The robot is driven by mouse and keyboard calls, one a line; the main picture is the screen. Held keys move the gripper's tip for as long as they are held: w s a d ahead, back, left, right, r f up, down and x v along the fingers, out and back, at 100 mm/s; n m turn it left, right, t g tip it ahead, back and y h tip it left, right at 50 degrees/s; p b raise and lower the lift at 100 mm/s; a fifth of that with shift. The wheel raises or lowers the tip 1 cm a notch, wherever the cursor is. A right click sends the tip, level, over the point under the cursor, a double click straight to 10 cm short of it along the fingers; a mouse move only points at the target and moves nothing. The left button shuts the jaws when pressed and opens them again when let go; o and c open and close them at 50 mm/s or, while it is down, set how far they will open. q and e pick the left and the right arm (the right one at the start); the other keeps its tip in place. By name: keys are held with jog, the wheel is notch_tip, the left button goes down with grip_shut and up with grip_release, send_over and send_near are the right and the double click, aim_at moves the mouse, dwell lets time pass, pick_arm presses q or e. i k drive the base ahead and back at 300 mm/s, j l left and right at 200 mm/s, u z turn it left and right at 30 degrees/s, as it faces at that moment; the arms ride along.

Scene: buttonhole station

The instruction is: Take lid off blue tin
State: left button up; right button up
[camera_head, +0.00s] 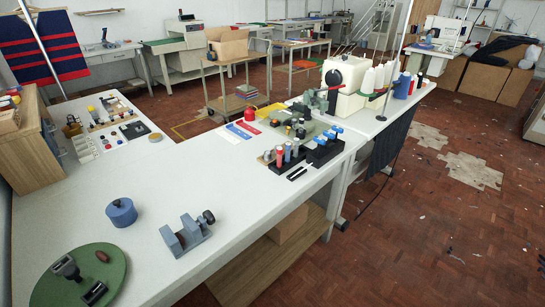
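The blue tin (121,214) stands upright on the white table, left of the middle of its near part. Its round lid (120,206) sits on top, with a small dark knob at its centre. The lid looks level, and I cannot see any gap between it and the tin. Neither my left nor my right gripper shows in the head view, and nothing touches the tin.
A green round mat (112,254) with dark tools lies in front of the tin at the lower left. A grey-blue vise (187,234) stands to its right. The white table (215,170) is bare behind the tin. Bottles and a machine (343,88) stand farther back.

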aim_at(119, 207)
jog(key=l+u, duration=0.15)
jog(key=u, duration=0.25)
jog(key=l+u, duration=0.15)
jog(key=u, duration=0.3)
jog(key=l+u, duration=0.1)
jog(key=u, duration=0.3)
jog(key=k+l+u, duration=0.1)
jog(key=u, duration=0.3)
